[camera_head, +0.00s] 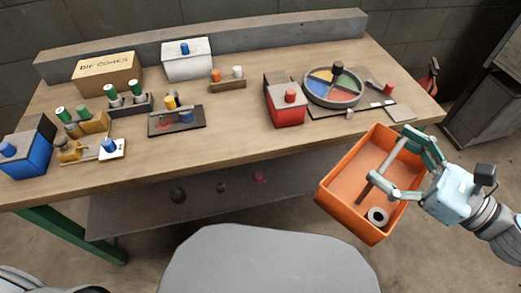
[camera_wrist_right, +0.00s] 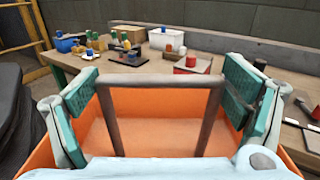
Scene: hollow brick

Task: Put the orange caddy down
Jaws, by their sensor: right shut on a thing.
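The orange caddy (camera_head: 340,212) is an open box with a grey bar handle. My right gripper (camera_head: 392,160) is shut on this handle and holds the caddy at the table's front right, with its body in front of the table edge. A grey-white ring (camera_head: 377,216) lies in the caddy's near end. In the right wrist view, the caddy (camera_wrist_right: 150,103) fills the lower part, and its handle (camera_wrist_right: 165,85) spans between the teal fingers of my gripper (camera_wrist_right: 165,95). My left gripper is out of view.
The wooden workbench (camera_head: 235,139) carries a red box (camera_head: 285,112), a round tray with coloured sectors (camera_head: 333,102), a white box (camera_head: 187,66), a cardboard box (camera_head: 106,76) and a blue box (camera_head: 30,155). The front middle strip of the bench is bare. A lower shelf (camera_head: 140,205) holds small items.

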